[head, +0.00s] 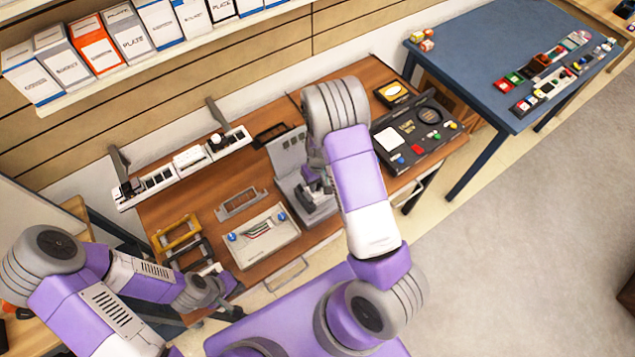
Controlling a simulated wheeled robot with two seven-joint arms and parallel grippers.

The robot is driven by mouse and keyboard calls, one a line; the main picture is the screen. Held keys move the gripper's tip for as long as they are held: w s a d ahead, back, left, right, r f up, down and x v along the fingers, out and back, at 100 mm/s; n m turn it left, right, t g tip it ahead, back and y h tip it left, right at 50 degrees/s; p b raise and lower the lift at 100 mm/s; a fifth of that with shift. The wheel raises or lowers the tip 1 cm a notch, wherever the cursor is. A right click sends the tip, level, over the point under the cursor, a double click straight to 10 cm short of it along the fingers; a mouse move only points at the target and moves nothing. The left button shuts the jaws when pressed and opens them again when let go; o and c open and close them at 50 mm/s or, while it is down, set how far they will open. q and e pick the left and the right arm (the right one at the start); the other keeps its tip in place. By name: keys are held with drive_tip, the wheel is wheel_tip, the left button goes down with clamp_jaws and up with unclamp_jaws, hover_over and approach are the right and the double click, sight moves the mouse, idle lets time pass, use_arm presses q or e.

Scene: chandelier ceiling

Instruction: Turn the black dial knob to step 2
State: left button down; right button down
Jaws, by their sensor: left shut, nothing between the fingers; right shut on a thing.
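My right gripper (314,190) reaches down to the base of a grey upright fixture (288,152) in the middle of the wooden table. It is shut on a small dark part there, which looks like the black dial knob; my fingers and arm mostly hide it. I cannot read the knob's step or any marks around it. My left gripper (222,290) is shut and empty, low at the table's front left edge, apart from the fixture.
A white panel with blue knobs (257,238) lies left of the fixture, near yellow and black handles (178,234). A white switch strip (182,166) stands behind. A black control panel (416,133) is at right. A blue table (480,55) stands farther right.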

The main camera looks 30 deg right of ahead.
drive_tip(key=shift+m, duration=0.4)
drive_tip(key=m, duration=0.3)
drive_tip(key=shift+m, duration=0.3)
drive_tip(key=m, duration=0.3)
drive_tip(key=shift+s+m, duration=0.1)
drive_tip(key=shift+m, duration=0.2)
drive_tip(key=m+p, duration=0.1)
drive_tip(key=m, duration=0.2)
drive_tip(key=shift+a+m, duration=0.1)
drive_tip(key=shift+m, duration=0.2)
drive_tip(key=m+p, duration=0.1)
drive_tip(key=m, duration=0.3)
drive_tip(key=c, duration=0.9)
unclamp_jaws()
drive_tip(key=shift+o, duration=0.2)
